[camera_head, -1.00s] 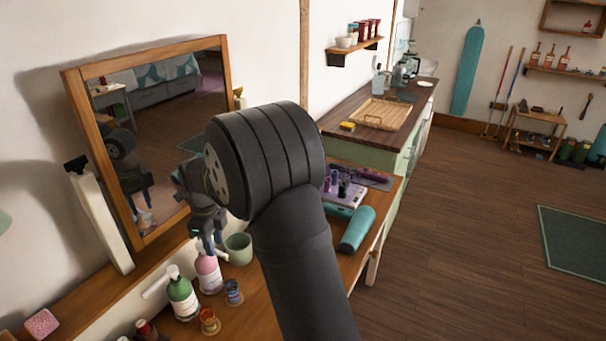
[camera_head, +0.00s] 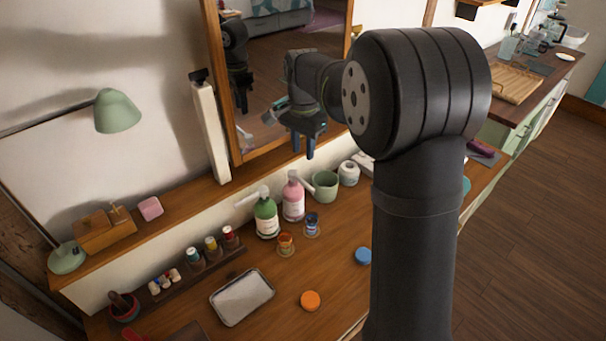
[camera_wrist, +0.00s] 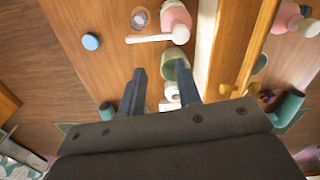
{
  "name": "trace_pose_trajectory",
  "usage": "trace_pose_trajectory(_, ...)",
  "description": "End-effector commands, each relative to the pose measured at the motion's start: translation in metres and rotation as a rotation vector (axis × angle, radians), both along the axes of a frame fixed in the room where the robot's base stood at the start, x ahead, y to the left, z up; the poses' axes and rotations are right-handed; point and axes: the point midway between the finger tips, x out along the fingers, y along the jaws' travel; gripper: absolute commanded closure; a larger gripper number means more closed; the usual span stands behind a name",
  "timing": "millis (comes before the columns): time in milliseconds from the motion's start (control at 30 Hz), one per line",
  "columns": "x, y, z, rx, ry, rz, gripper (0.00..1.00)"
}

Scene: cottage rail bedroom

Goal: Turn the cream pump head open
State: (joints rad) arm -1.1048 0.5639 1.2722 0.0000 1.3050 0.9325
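Two pump bottles stand on the wooden dresser top in the head view, a pink one (camera_head: 293,204) and a green one (camera_head: 266,220) to its left. Each has a pale pump head; I cannot tell which is the cream pump. The green bottle's spout points left. In the wrist view the pink bottle (camera_wrist: 177,14) shows at the top, its white pump head (camera_wrist: 181,35) with a long spout pointing left. My gripper (camera_head: 303,150) is above and just behind the pink bottle, fingers down. In the wrist view its fingers (camera_wrist: 160,70) are apart with nothing held between them.
A green cup (camera_head: 325,185) and white jar (camera_head: 348,173) stand right of the pink bottle. Two small jars (camera_head: 286,244) are in front. The mirror (camera_head: 270,75) rises close behind my gripper. A tray (camera_head: 242,297), orange lid (camera_head: 310,300) and blue lid (camera_head: 363,256) lie nearer the front.

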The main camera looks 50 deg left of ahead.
Motion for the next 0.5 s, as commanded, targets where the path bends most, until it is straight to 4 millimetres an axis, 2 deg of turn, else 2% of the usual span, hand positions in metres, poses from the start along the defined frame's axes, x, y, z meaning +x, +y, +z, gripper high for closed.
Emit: trace_pose_trajectory(500, -0.005, -0.004, 0.067, 0.001, -0.002, 1.083, 0.69)
